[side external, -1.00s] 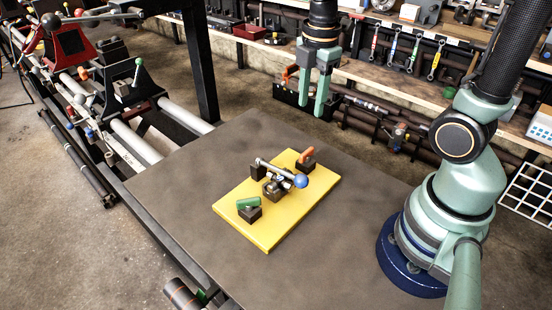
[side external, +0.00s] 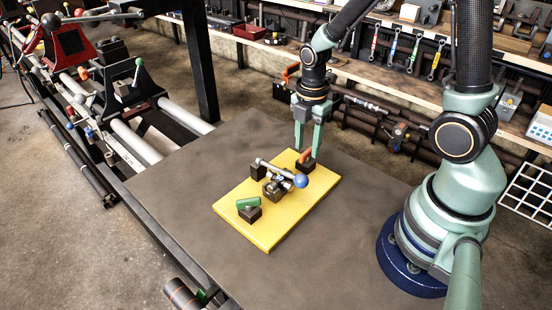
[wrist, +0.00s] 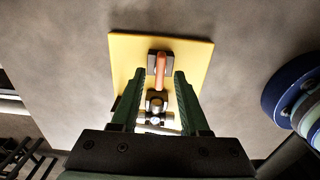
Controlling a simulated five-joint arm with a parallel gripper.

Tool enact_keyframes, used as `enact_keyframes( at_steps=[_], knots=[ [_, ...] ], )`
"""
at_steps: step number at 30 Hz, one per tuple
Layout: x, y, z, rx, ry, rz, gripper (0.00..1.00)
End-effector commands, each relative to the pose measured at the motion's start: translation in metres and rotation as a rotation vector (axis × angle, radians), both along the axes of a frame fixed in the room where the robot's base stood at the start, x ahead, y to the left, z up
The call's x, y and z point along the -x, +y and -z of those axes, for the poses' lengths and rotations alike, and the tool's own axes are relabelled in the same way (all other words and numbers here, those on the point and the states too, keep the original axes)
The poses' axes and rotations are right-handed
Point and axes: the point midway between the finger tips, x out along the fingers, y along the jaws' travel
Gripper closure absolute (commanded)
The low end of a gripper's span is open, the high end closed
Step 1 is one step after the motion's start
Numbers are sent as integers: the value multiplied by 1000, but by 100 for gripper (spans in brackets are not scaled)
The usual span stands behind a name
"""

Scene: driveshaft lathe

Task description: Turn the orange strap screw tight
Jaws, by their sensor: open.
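The orange strap screw (side external: 305,156) stands on a dark block (side external: 306,166) at the back right of the yellow board (side external: 264,232). My gripper (side external: 308,150) points down right above it, fingers spread. In the wrist view the orange screw's bar (wrist: 161,70) lies between the lines of my two fingertips (wrist: 162,73), with a gap on each side. No contact shows. I cannot tell the exact height left between fingertips and screw.
A metal shaft with a blue ball end (side external: 301,181) lies in the middle of the board, close to the orange screw. A green screw (side external: 248,203) sits on a block at the front left. The grey table (side external: 190,195) is clear around the board.

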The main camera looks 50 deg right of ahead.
Motion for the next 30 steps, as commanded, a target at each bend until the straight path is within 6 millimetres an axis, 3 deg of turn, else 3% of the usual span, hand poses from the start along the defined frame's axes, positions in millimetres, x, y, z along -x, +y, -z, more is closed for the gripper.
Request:
enact_keyframes(
  at_steps=[13,14,17,18,30],
  knots=[
    [0,0,11,0,0,0,55],
    [0,0,11,0,0,0,59],
    [0,0,11,0,0,0,97],
    [0,0,11,0,0,0,100],
    [0,0,10,0,1,43,100]
  ],
)
